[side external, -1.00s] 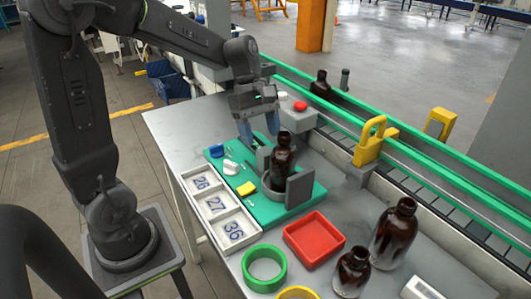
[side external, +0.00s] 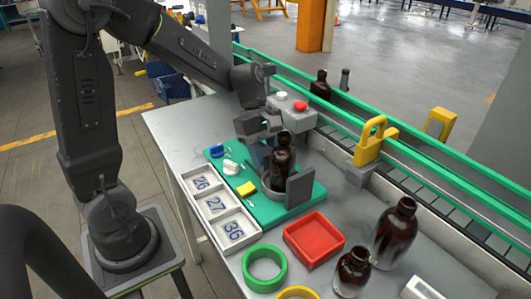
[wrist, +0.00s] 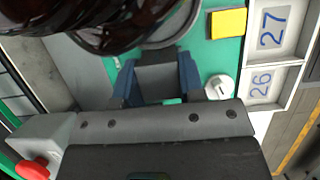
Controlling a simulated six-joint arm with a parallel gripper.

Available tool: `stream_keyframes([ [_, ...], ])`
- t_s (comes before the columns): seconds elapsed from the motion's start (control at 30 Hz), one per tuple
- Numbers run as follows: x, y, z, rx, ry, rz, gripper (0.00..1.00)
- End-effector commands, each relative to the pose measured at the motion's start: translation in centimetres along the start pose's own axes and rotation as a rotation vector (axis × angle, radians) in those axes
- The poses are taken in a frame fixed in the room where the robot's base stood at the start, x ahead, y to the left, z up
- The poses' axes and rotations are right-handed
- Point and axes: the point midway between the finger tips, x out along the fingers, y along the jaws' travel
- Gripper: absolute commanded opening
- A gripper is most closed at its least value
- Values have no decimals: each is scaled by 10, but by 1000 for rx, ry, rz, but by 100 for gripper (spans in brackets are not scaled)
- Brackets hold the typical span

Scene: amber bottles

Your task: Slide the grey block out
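The grey block (wrist: 160,78) shows between the two blue fingers of my gripper (wrist: 160,88) in the wrist view. The fingers are on either side of it with little or no gap; I cannot tell if they press on it. In the side view my gripper (side external: 262,152) is low over the green board (side external: 268,213), behind an amber bottle (side external: 283,160), and hides the block. The bottle stands in a grey ring holder (side external: 272,193) on the board, close to my fingers. A grey upright plate (side external: 300,188) stands beside the holder.
White trays numbered 26, 27 and 36 (side external: 217,205) line the board's left edge. Blue, white and yellow (side external: 246,188) pieces lie near them. A box with a red button (side external: 300,106) stands behind my gripper. A red tray (side external: 314,243) and two bottles stand in front.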

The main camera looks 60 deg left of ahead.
Motion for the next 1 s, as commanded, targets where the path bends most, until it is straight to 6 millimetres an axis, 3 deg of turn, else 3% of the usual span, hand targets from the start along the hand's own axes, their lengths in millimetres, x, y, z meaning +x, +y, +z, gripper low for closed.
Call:
stream_keyframes([
  [0.37,0,0,0,0,0,0,0],
  [0.53,-2,0,-4,-2,0,1,0],
  [0.8,-15,1,-35,-2,0,2,0],
  [1.0,-16,0,-37,1,3,2,0],
])
